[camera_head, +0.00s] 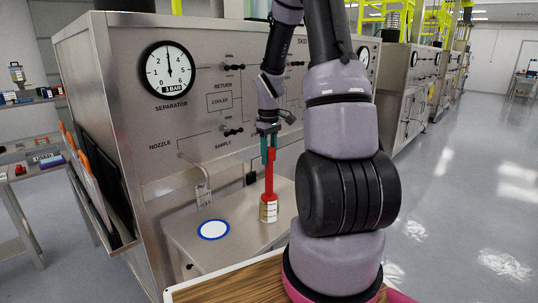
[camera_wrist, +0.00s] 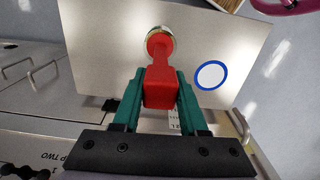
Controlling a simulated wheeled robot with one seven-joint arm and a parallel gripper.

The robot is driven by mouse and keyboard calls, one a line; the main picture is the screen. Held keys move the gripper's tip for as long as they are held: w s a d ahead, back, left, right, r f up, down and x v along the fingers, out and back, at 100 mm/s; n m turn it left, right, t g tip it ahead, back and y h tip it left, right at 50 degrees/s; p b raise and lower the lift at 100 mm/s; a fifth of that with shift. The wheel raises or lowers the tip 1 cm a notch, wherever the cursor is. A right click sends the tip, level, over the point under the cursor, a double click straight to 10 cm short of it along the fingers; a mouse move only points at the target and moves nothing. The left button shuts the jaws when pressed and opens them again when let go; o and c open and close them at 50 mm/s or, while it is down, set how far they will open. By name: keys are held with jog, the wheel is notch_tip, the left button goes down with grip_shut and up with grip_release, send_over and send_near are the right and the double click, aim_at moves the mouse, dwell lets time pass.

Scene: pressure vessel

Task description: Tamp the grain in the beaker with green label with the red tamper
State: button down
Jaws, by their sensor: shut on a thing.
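The red tamper (camera_head: 268,178) stands upright between the green fingers of my gripper (camera_head: 269,148), which is shut on its top. In the wrist view the tamper (camera_wrist: 161,86) runs from between the fingers to the beaker (camera_wrist: 167,30). The beaker (camera_head: 268,212) stands on the steel shelf, and the tamper's lower end is at or inside its mouth. The beaker's front looks pale with a yellowish tone. I cannot make out a green label or the grain, as the tamper covers the mouth.
A white disc with a blue rim (camera_head: 213,230) lies on the shelf (camera_head: 190,240), left of the beaker. The steel panel (camera_head: 215,100) with gauge and valves rises behind. The shelf's front area is clear.

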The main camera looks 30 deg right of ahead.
jog(key=shift+f, duration=1.4)
jog(key=shift+r, duration=1.45)
jog(key=shift+f, duration=1.45)
